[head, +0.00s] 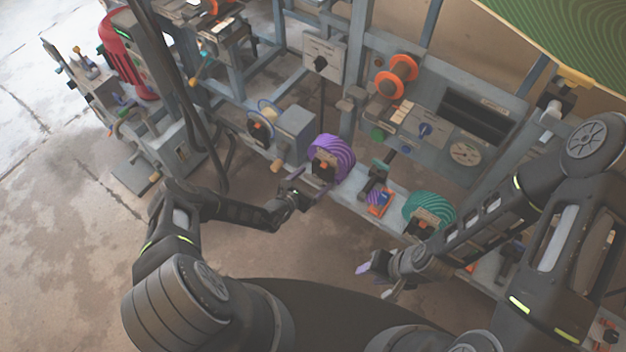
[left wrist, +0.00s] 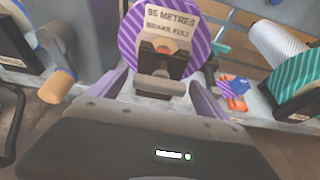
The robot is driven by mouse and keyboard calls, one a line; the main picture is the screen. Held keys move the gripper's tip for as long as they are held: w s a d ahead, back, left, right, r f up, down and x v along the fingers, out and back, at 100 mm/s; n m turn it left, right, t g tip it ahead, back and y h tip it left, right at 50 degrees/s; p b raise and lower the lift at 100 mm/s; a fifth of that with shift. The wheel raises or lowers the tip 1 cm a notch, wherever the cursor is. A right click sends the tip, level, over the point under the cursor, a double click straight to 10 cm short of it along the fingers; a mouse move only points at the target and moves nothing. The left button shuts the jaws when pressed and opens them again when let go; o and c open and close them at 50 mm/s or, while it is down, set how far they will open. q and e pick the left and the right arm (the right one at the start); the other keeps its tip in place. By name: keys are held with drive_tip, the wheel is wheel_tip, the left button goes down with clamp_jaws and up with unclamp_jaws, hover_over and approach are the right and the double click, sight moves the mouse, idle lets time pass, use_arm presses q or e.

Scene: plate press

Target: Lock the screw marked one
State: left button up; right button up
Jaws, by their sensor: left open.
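A purple striped drum (head: 332,155) stands on the bench's front rail, with a dark block on its front. In the left wrist view the drum (left wrist: 129,35) carries a label (left wrist: 170,22) that seems to read "95 metres brake full". Below the label is a dark block with an orange spot and a grey screw-like handle (left wrist: 155,86). I cannot read a "one" on it. My left gripper (head: 308,188) is open in front of this drum; in the left wrist view its fingers (left wrist: 160,97) stand apart on either side of the handle. My right gripper (head: 377,279) seems open and empty, below the teal drum.
A teal striped drum (head: 430,211) stands to the right, with a small orange and blue piece (head: 380,202) between the drums. A grey box with a wheel (head: 262,130) is to the left. An orange spool (head: 390,78) and a gauge panel (head: 465,152) are behind. The floor in front is clear.

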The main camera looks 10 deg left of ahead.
use_arm(q)
drive_tip(key=p+v, duration=0.1)
drive_tip(key=v, duration=0.6)
drive_tip(key=shift+s, duration=0.3)
drive_tip(key=shift+a, duration=0.1)
